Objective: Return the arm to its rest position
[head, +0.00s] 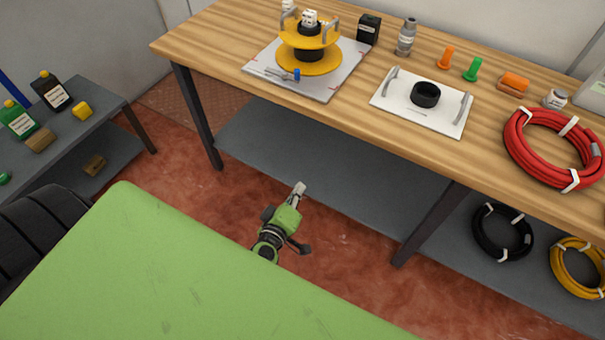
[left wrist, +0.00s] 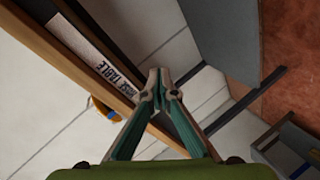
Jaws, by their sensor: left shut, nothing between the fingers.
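My left gripper (head: 299,188) is in front of the wooden table (head: 215,40), over the red floor. It is apart from the table's front edge and holds nothing. In the left wrist view my left gripper (left wrist: 160,86) has its fingertips together. The yellow dispenser (head: 310,50) stands upright on a pale board at the table's left end. My right gripper is not in either view.
A pale plate (head: 390,98) with a black ring lies mid-table. A red hose coil (head: 518,140) lies at the table's right. A grey shelf (head: 310,155) runs beneath. A low side table (head: 62,137) with bottles stands at left. Red floor (head: 340,240) is clear around my gripper.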

